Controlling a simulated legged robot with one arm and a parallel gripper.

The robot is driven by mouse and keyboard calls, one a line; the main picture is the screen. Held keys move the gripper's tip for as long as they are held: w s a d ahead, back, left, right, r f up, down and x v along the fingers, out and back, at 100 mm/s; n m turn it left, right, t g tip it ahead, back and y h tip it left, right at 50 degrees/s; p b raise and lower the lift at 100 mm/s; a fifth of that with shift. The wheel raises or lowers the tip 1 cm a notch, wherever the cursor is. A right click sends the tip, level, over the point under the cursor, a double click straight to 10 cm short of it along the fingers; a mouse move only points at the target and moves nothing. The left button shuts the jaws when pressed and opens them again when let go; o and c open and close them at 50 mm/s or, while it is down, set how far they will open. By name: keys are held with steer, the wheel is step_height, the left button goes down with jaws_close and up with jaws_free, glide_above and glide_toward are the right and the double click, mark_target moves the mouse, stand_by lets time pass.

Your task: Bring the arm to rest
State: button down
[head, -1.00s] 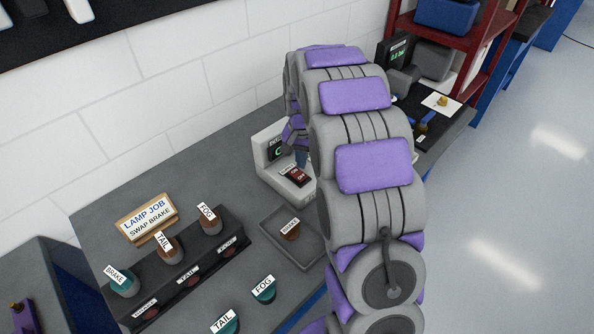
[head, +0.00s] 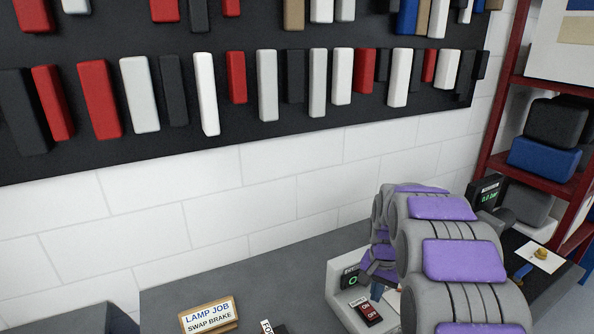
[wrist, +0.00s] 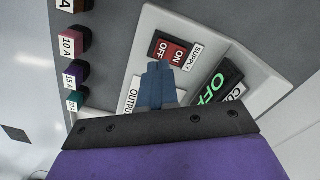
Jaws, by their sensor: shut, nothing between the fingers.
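My arm (head: 462,260), grey with purple pads, reaches over the bench on the right of the head view. My gripper (wrist: 158,78) is shut and empty in the wrist view, its blue fingers together just in front of the red supply switch (wrist: 171,51). I cannot tell whether the fingertips touch the switch. The pale supply box (head: 340,291) carries this ON/OFF switch and a dark display (wrist: 219,83) with green letters, partly hidden.
A lamp job sign (head: 208,315) stands on the grey bench (head: 270,277). Coloured fuses (wrist: 73,42) line the left of the wrist view. A red shelf (head: 545,88) with boxes stands at the right. A dark wall panel (head: 215,150) holds several coloured blocks.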

steer(key=s+a+r+n, duration=0.2)
steer(key=s+a+r, duration=0.15)
steer(key=s, duration=0.45)
steer(key=s+a+r+n, duration=0.1)
steer(key=s+a+r, duration=0.25)
steer(key=s, duration=0.45)
steer(key=s+a+n, duration=0.2)
steer(key=s, duration=0.8)
steer(key=s+a+n+g, duration=0.1)
steer(key=s+n, duration=0.1)
steer(key=s, duration=0.9)
steer(key=shift+a+g, duration=0.3)
steer(key=shift+a, duration=0.05)
steer(key=w+d+r+m+t, duration=0.1)
steer(key=w+r+m, duration=0.15)
steer(key=w, duration=0.85)
steer(key=w+d+r+m, duration=0.1)
steer(key=w+m, duration=0.2)
steer(key=w, duration=0.8)
steer(key=w+d+f+m, duration=0.2)
steer(key=w+d+m, duration=0.2)
steer(key=w, duration=0.5)
steer(key=w+d+f+m+t, duration=0.1)
steer(key=w+d+f+m, duration=0.1)
steer(key=w, duration=0.7)
steer(key=shift+w+d+m, duration=0.3)
steer(key=shift+d+m, duration=0.55)
steer(key=shift+d, duration=0.25)
